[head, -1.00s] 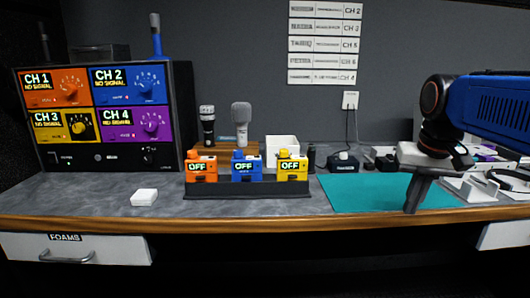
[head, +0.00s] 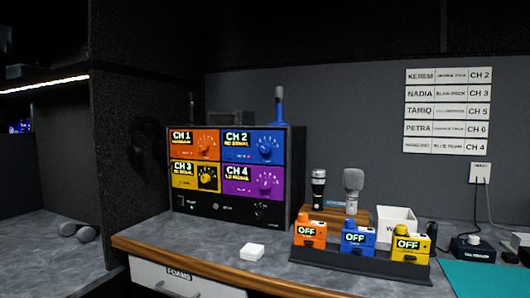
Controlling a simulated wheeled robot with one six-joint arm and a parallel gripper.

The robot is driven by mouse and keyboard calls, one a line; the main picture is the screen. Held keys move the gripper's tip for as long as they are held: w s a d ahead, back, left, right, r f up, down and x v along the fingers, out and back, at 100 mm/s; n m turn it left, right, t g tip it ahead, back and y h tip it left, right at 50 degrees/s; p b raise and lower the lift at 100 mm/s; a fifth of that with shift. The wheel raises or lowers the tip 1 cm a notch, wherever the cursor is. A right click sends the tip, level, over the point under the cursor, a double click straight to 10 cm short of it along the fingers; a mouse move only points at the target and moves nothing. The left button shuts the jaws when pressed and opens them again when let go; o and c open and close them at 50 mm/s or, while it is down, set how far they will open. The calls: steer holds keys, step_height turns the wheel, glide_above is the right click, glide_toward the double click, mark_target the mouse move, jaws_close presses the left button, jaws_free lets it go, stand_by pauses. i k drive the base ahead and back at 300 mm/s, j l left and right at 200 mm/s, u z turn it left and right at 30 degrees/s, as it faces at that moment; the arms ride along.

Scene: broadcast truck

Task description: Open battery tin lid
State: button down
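My gripper is not in view.
A black rack (head: 350,266) holds orange, blue and yellow packs showing OFF. A four-channel receiver (head: 238,180) stands behind the white box. A FOAMS drawer (head: 178,278) is below. Counter around the small white box is clear.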

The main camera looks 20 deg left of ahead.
mark_target(220, 114)
steer(key=u, duration=1.2)
